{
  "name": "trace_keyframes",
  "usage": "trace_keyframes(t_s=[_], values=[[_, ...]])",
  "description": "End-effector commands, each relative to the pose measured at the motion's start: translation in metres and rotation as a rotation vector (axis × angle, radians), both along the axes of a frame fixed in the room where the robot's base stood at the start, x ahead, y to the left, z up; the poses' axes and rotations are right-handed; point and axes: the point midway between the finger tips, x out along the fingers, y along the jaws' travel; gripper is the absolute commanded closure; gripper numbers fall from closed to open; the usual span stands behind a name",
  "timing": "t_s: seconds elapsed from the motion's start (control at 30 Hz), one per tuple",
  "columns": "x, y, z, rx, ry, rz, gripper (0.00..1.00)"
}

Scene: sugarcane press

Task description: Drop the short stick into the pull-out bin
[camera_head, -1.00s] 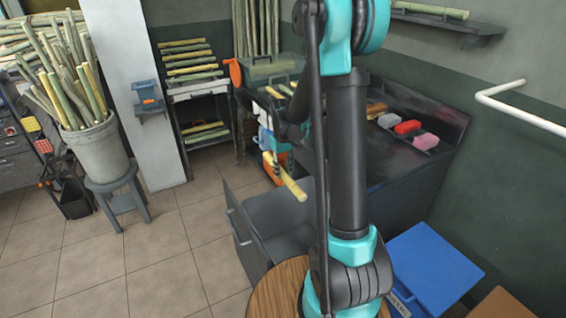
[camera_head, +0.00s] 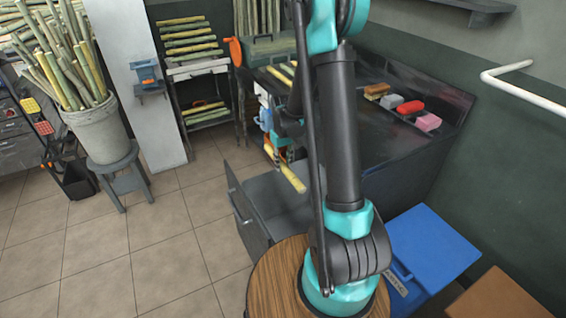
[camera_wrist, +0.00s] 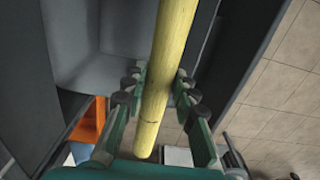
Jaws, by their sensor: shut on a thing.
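The short stick (camera_head: 293,178) is a pale yellow-green piece of cane. In the head view my gripper (camera_head: 279,159) holds it, tilted down to the right, over or near the back right of the pull-out bin. The wrist view shows the stick (camera_wrist: 162,75) running lengthwise between the two green, dark-padded fingers of my gripper (camera_wrist: 158,95). The pull-out bin (camera_head: 245,222) is a grey drawer, open, below the dark counter. Its grey inside (camera_wrist: 85,45) shows behind the stick in the wrist view. My arm hides part of the counter and the bin's right side.
The dark counter (camera_head: 400,135) holds sponges and a red block (camera_head: 410,107). A blue box (camera_head: 435,245) stands at right, beside a round wooden top (camera_head: 268,285). A bucket of canes (camera_head: 97,130) sits on a stool at left. The tiled floor left of the bin is clear.

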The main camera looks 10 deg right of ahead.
Motion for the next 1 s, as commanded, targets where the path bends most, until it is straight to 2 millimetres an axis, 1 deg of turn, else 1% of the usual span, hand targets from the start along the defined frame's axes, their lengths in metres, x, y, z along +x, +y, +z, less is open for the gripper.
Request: trace_keyframes(t_s=[0.03,0.2,0.47,0.57,0.67,0.77,1.0], values=[[0.000,0.000,0.000,0.000,0.000,0.000,0.69],[0.000,0.000,0.000,0.000,0.000,0.000,0.48],[0.000,0.000,0.000,0.000,0.000,0.000,0.48],[0.000,0.000,0.003,0.000,0.000,0.000,0.48],[0.000,0.000,0.011,0.000,0.000,0.000,0.48],[0.000,0.000,0.026,0.000,0.000,0.000,0.48],[0.000,0.000,0.073,0.000,0.000,0.000,0.48]])
